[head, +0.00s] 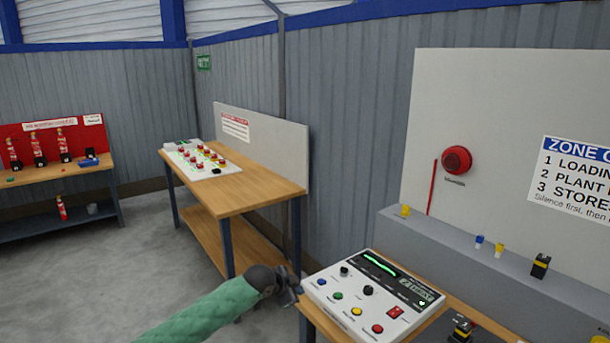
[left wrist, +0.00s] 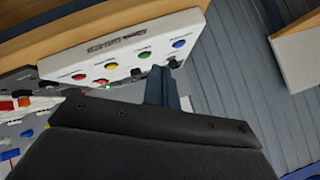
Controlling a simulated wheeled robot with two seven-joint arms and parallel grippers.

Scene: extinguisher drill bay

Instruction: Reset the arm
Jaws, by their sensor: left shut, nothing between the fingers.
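My left arm comes in from the bottom of the head view in a green sleeve. Its gripper (head: 290,288) is shut and empty, just left of the white control panel (head: 335,297). The panel carries blue, green, yellow and red buttons, black knobs, a red switch and a lit green display. In the left wrist view the gripper (left wrist: 165,85) points toward the panel (left wrist: 130,50), near its blue button (left wrist: 180,44). I cannot tell whether it touches the panel. My right gripper is not in view.
A grey ledge (head: 480,262) behind the panel holds small yellow, blue and black items. A red sounder (head: 457,160) is on the white board. A wooden bench (head: 240,195) with a button board stands farther back. Red extinguishers (head: 60,142) stand far left. The floor between is clear.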

